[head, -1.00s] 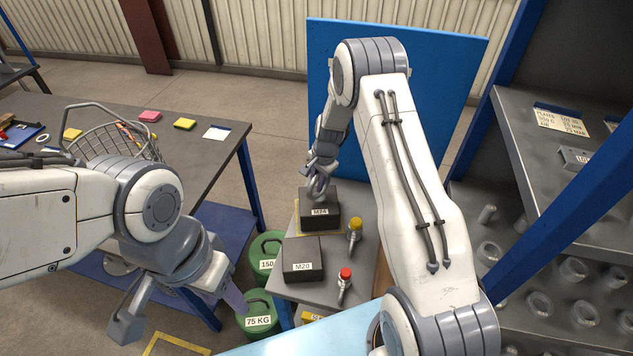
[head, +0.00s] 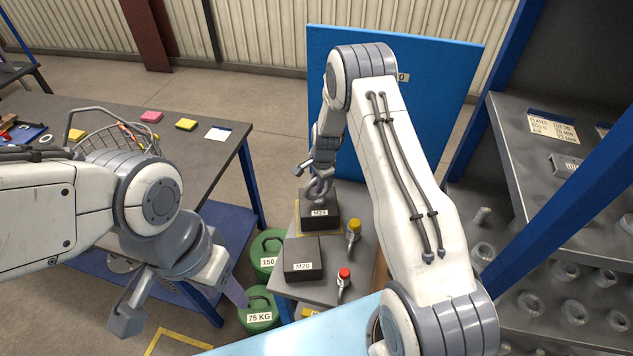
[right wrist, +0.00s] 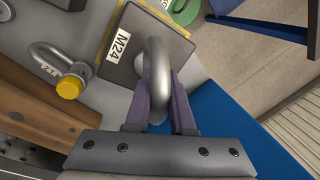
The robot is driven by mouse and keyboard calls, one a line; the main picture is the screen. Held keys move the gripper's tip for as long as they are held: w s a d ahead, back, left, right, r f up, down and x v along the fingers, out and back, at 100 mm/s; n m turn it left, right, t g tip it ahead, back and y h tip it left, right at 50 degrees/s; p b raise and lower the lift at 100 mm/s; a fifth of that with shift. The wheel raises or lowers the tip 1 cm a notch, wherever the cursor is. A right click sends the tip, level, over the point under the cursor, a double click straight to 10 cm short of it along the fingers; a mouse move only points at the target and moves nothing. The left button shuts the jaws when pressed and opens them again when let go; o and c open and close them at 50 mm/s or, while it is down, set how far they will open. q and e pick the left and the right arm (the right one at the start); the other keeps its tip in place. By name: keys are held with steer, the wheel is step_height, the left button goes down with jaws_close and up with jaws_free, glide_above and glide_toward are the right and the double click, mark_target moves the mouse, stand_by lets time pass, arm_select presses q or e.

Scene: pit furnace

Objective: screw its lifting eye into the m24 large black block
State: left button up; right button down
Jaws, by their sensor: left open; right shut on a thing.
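The large black block labelled M24 (head: 320,213) sits on a yellow-edged patch at the far end of a grey stand; its label also shows in the right wrist view (right wrist: 118,46). My right gripper (head: 317,176) is over it, its purple fingers (right wrist: 168,100) shut on a grey lifting eye (right wrist: 156,58). The eye's ring (head: 319,189) shows just above the block's top in the head view. The eye's lower end and the hole are hidden, so I cannot tell whether it enters the block. My left gripper (head: 182,306) is open and empty, left of the stand.
A second black block labelled M20 (head: 303,259) sits nearer on the stand. A yellow-pinned shackle (head: 353,236) and a red-pinned one (head: 343,282) lie to its right. Green weights (head: 259,305) stand left of the stand. A blue panel (head: 430,110) rises behind.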

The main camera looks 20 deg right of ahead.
stand_by(0.5)
steer(key=shift+r+m+p, duration=0.1)
steer(key=shift+m+p, duration=0.95)
steer(key=shift+m, duration=0.25)
steer(key=shift+m+h, duration=0.3)
steer(key=shift+m, duration=0.3)
steer(key=shift+f+m+b, duration=0.2)
steer(key=shift+m+b, duration=0.4)
steer(key=shift+b, duration=0.15)
steer(key=c, duration=0.7)
jaws_free()
steer(key=shift+d+r, duration=0.1)
